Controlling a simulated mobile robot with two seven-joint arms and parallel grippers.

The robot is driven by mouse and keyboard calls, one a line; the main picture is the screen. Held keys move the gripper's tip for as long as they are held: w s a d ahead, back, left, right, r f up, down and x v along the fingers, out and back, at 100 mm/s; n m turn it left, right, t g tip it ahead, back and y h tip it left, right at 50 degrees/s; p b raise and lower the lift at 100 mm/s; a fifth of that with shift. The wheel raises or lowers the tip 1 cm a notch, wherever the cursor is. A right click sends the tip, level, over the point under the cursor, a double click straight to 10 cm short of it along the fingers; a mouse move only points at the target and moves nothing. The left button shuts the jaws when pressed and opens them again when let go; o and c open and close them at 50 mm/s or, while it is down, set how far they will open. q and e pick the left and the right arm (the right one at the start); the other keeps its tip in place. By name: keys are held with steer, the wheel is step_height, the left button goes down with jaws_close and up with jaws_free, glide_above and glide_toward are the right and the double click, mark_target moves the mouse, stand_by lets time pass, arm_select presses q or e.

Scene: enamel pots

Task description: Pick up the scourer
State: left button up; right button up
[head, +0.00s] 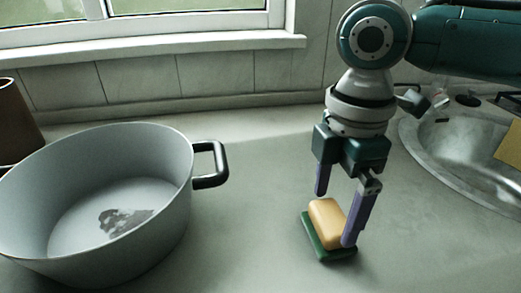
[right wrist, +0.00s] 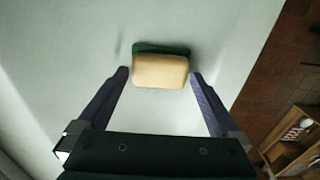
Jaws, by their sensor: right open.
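The scourer (head: 327,226) is a yellow sponge block with a green pad under it. It lies on the grey counter, right of the pot. My right gripper (head: 333,218) points down over it, with one purple finger at its left and back and the other in front of its right side. In the right wrist view the scourer (right wrist: 160,68) lies just beyond the two open fingertips (right wrist: 159,76), roughly centred between them. I cannot tell whether a finger touches it. My left gripper is not in view.
A large grey enamel pot (head: 160,205) with a dark stain inside and a black handle (head: 211,178) stands at the left. A metal sink (head: 440,150) is at the right. A brown container (head: 15,120) stands at the far left. The counter between pot and scourer is clear.

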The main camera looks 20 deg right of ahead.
mark_target(332, 215)
step_height(332, 215, down, 2)
steer(key=shift+f, duration=0.1)
steer(key=shift+c, duration=0.2)
steer(key=c, duration=1)
steer(key=shift+o, duration=0.2)
steer(key=shift+r, duration=0.5)
step_height(332, 215, up, 19)
steer(key=p, duration=0.3)
